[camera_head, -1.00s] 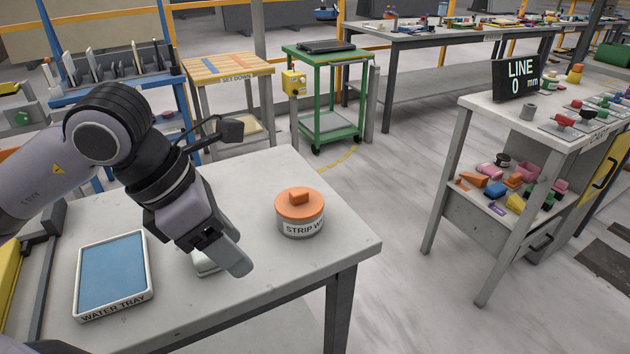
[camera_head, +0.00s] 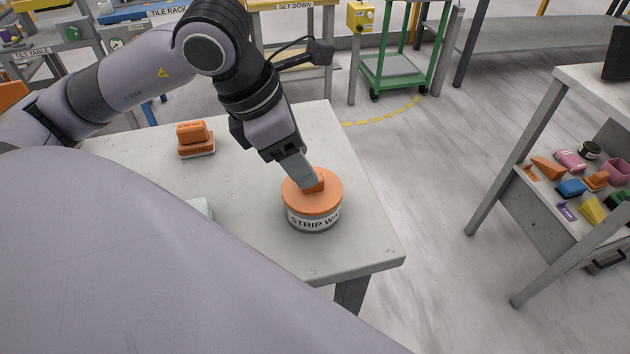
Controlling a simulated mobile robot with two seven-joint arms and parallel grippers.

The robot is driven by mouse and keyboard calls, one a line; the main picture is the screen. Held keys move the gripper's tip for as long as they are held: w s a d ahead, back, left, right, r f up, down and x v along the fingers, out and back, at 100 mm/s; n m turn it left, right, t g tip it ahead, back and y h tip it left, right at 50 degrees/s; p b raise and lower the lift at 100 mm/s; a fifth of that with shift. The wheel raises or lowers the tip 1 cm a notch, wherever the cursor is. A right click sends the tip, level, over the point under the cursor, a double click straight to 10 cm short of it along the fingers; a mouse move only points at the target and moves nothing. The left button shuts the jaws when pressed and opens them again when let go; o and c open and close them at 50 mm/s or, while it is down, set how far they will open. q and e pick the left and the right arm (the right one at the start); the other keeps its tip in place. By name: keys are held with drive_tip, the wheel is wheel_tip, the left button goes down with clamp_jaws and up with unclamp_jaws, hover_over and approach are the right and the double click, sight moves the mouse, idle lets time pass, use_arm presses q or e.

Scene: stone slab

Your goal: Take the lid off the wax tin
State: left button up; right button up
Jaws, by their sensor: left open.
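The wax tin (camera_head: 314,217) stands upright near the right edge of the stone-coloured table, its label partly reading "STRIP W". Its orange lid (camera_head: 327,196) sits on top, with a raised orange knob (camera_head: 317,183) in the middle. My left gripper (camera_head: 309,185) reaches down from the upper left, with its fingers at the knob. The fingers are open; the near finger partly hides the knob, and I cannot tell whether they touch it. My right gripper is not in view.
A pale object (camera_head: 201,207) is mostly hidden behind my own arm. A shelf stand (camera_head: 560,200) with small coloured items stands at the right, with open floor between.

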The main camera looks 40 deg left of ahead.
use_arm(q)
drive_tip(key=x, duration=0.4)
drive_tip(key=shift+f, duration=0.15)
clamp_jaws()
